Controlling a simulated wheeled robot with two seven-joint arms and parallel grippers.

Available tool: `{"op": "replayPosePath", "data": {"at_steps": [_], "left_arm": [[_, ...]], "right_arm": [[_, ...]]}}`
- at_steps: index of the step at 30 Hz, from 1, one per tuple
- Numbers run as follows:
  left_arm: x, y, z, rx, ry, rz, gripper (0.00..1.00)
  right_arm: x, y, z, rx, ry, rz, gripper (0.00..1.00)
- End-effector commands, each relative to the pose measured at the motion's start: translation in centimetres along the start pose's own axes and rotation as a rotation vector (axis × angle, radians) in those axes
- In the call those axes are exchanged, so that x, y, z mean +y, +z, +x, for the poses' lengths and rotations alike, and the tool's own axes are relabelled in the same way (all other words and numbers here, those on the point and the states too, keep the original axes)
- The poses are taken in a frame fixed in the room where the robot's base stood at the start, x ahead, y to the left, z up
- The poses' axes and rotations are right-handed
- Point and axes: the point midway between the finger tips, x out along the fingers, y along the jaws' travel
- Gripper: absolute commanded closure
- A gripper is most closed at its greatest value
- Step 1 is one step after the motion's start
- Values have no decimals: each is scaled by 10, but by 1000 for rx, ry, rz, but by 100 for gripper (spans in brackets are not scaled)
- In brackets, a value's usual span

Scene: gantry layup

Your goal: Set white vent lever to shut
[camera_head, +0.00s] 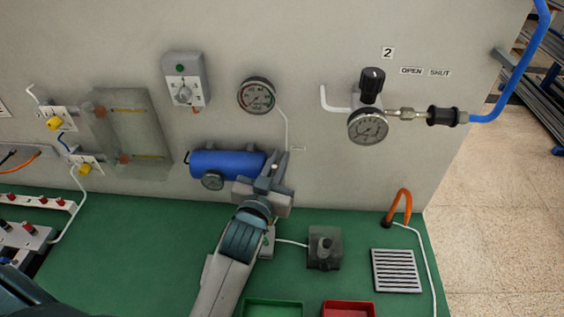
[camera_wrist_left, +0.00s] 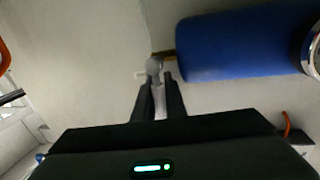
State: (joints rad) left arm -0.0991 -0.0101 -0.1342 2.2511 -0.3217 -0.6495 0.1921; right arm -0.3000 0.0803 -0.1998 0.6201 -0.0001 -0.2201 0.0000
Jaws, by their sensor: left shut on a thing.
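A small whitish-grey lever (camera_wrist_left: 154,66) shows at my left fingertips in the left wrist view, beside a brass fitting at the end of a blue cylinder (camera_wrist_left: 235,45). In the head view the blue cylinder (camera_head: 222,163) lies along the wall, and my left gripper (camera_head: 277,160) is at its right end. My left gripper (camera_wrist_left: 160,82) is shut on the lever. The gripper hides most of the lever in the head view, so its exact angle cannot be told. My right gripper is not in view.
A round gauge (camera_head: 257,96) is on the wall above. A black-knobbed regulator (camera_head: 371,84) with OPEN and SHUT labels (camera_head: 425,72) is farther right. A grey block (camera_head: 324,248), a grate (camera_head: 396,271), a green tray (camera_head: 272,303) and a red tray (camera_head: 349,304) are on the green bench.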

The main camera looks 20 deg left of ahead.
Motion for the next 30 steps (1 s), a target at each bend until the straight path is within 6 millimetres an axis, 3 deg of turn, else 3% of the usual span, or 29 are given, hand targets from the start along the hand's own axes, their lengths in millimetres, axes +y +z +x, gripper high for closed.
{"op": "replayPosePath", "data": {"at_steps": [17,18,19,30], "left_arm": [[-2,0,0,9,1,-42,100],[-2,0,0,9,1,-42,80],[-2,0,0,9,1,-41,72],[-3,0,0,8,-1,-40,71]], "right_arm": [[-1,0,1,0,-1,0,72],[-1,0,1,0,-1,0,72],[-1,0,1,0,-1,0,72],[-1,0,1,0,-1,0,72]]}}
